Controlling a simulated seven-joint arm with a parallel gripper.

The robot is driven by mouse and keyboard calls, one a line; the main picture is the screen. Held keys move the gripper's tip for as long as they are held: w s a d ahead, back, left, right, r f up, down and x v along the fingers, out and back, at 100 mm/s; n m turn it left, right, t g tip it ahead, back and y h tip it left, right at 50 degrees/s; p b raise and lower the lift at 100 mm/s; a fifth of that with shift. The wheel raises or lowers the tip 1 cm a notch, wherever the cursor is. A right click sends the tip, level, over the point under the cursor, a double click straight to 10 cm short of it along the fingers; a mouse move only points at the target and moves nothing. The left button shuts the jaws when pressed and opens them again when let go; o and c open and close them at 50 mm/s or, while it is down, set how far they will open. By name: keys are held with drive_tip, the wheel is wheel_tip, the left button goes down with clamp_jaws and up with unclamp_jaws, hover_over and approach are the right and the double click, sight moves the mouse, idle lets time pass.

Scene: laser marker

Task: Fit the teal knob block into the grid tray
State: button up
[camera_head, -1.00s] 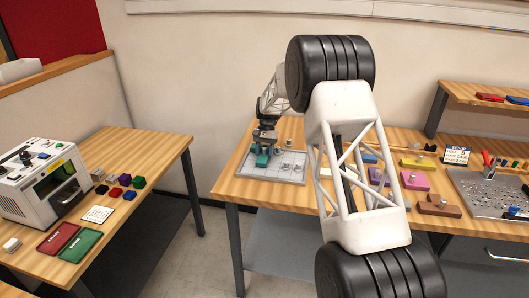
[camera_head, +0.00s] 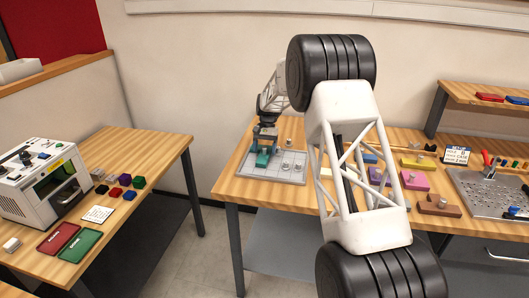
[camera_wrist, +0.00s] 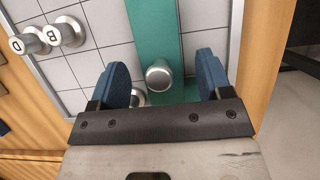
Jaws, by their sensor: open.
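The teal knob block (camera_head: 263,159) lies on the left part of the grid tray (camera_head: 290,177). In the wrist view the teal block (camera_wrist: 155,35) runs over the tray's tiles (camera_wrist: 105,30) close to the tray's metal edge. Its metal knob (camera_wrist: 159,75) shows between my fingers. My gripper (camera_head: 264,146) is just above the block. In the wrist view my gripper (camera_wrist: 165,80) is open, with one blue finger on each side of the block and apart from the knob. Whether the block is fully seated in the tray cannot be told.
Two metal knobs with letters, D (camera_wrist: 27,42) and B (camera_wrist: 65,32), stand on the tray to the left. Yellow (camera_head: 418,163), pink (camera_head: 414,180) and brown (camera_head: 438,206) blocks lie on the table to the right. A perforated metal plate (camera_head: 485,207) is farther right.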

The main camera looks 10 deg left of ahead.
drive_tip(key=v, duration=1)
drive_tip(key=shift+r, duration=0.4)
drive_tip(key=shift+w, duration=0.1)
drive_tip(key=shift+d+r, duration=0.1)
drive_tip(key=s+d+r+t, duration=0.2)
drive_tip(key=s+d+r, duration=1)
drive_tip(key=d+r, duration=0.25)
drive_tip(key=s+d+r+t, duration=0.1)
drive_tip(key=s+d+r, duration=0.2)
drive_tip(key=s+d, duration=0.45)
drive_tip(key=s+d+r+t, duration=0.1)
drive_tip(key=s+d+r, duration=0.3)
drive_tip(key=s, duration=0.6)
drive_tip(key=s+d+f+t, duration=0.1)
drive_tip(key=s+d+f, duration=0.2)
drive_tip(key=s, duration=0.9)
drive_tip(key=s+d+f+t, duration=0.1)
drive_tip(key=s+d+f, duration=0.2)
drive_tip(key=s, duration=0.9)
drive_tip(key=s+d+f+t, duration=0.1)
drive_tip(key=s+d+f, duration=0.2)
drive_tip(key=s+d, duration=0.5)
drive_tip(key=s, duration=0.4)
drive_tip(key=shift+f, duration=0.25)
